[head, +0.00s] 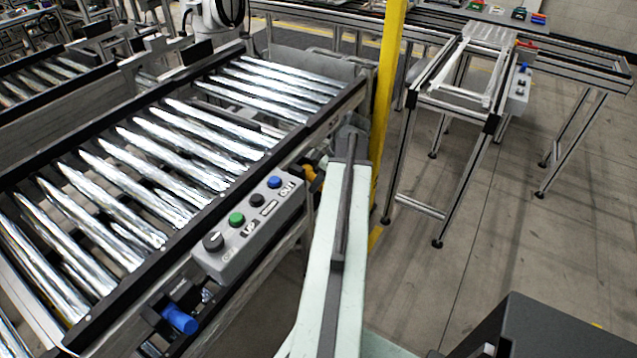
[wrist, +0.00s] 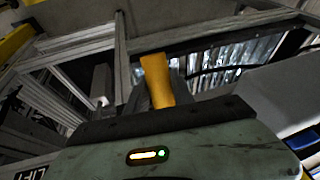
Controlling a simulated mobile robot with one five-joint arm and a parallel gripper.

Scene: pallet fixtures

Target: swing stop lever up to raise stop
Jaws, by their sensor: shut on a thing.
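The stop lever has a yellow-orange handle (head: 310,173) on the near side rail of the roller conveyor, just right of the control box. In the wrist view the yellow handle (wrist: 156,79) stands between the dark fingers of my gripper (wrist: 153,98), which is shut on it. In the head view my arm reaches up from the bottom to the rail by the handle and hides most of my gripper. A dark crossbar (head: 237,118) lies between the rollers; I cannot tell whether it is the stop or how high it stands.
A grey control box (head: 250,229) with several buttons hangs on the rail left of my arm. A blue handle (head: 180,320) sticks out at lower left. A yellow post (head: 387,90) stands close to the right of my arm. Floor at right is open before another conveyor frame (head: 455,100).

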